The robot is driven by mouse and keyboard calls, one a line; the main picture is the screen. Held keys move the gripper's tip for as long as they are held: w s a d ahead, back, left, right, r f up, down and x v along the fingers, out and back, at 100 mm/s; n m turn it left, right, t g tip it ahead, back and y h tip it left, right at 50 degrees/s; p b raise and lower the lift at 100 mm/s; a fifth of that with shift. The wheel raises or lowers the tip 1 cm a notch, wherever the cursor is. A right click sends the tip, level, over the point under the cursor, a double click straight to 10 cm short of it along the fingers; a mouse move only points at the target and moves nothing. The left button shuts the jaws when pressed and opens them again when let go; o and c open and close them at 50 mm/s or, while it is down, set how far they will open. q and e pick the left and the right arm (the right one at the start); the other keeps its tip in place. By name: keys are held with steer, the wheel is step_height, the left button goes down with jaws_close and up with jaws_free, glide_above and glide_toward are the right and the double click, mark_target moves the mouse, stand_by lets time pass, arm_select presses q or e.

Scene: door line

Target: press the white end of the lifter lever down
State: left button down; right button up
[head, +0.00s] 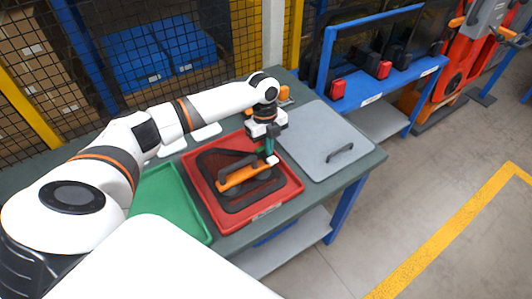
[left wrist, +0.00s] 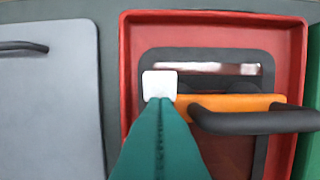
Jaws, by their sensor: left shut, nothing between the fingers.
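The lifter (head: 240,178) has an orange body and a black handle, and rests on a dark framed panel in the red tray (head: 291,190). Its lever's white end (head: 273,160) is at the right end of the orange body. In the left wrist view the white end (left wrist: 159,83) lies just beyond my fingertips, and the orange body (left wrist: 240,102) runs right from it. My left gripper (head: 269,153) points down, shut and empty, right at the white end. It also shows in the left wrist view (left wrist: 160,103). I cannot tell whether they touch. My right gripper is out of view.
A green tray (head: 168,200) lies left of the red tray on the dark table. A grey panel with a black handle (head: 341,153) lies right of it. A blue rack (head: 385,75) stands behind at the right. The floor at the right is clear.

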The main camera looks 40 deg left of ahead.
arm_select(q)
steer(key=shift+f+b, duration=0.4)
steer(key=shift+f, duration=0.45)
stand_by(0.3)
step_height(320, 180, up, 7)
steer(key=p, duration=0.7)
stand_by(0.4)
steer(key=shift+s+f, duration=0.1)
